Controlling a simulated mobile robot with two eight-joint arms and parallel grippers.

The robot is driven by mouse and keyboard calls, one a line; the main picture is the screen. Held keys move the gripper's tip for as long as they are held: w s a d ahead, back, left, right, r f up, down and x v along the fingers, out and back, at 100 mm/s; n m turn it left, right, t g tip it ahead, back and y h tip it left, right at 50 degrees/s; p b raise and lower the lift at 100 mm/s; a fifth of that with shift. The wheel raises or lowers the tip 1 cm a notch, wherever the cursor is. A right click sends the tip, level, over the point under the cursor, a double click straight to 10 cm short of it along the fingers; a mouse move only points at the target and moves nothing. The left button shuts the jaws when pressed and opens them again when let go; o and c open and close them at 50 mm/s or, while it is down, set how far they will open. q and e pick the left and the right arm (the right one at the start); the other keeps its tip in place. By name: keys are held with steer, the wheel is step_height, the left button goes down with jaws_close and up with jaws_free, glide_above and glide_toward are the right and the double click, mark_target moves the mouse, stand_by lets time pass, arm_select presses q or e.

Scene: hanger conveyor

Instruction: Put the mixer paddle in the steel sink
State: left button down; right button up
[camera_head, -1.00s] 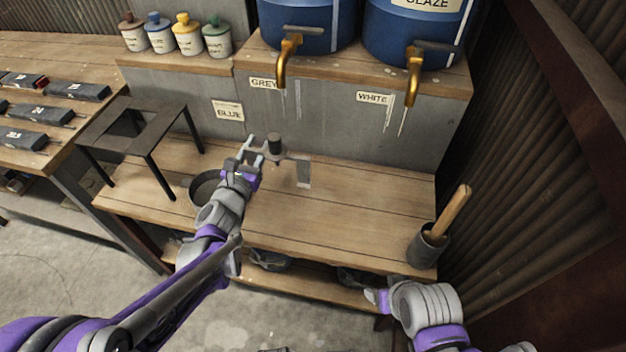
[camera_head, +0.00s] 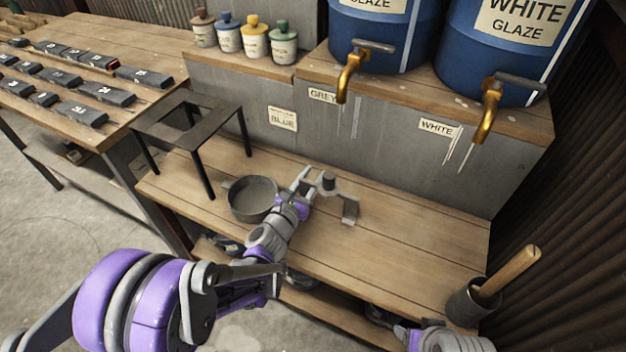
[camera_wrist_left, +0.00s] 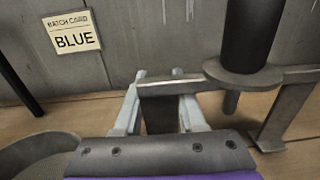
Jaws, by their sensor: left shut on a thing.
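The mixer paddle (camera_head: 345,190) appears to be the grey part with flat, bent-down arms and a dark upright hub. My left gripper (camera_head: 303,184) is shut on one end of it, over the low wooden bench. In the left wrist view, the fingers (camera_wrist_left: 160,108) grip the paddle's near arm, with the dark hub (camera_wrist_left: 250,35) and the far leg to the right. I cannot tell whether that leg touches the bench. I recognise no steel sink in these views. Part of my right arm shows at the bottom right; its fingers do not show.
A round grey pan (camera_head: 240,205) sits close left of my left gripper. A dark metal stand (camera_head: 190,128) is behind it. A grey cup (camera_head: 470,303) with a wooden handle stands at right. Taps (camera_head: 488,112) overhang the back. The bench's right half is mostly clear.

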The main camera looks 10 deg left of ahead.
arm_select(q)
steer(key=shift+f, duration=0.25)
steer(key=shift+f, duration=0.2)
steer(key=shift+c, duration=2.4)
jaws_free()
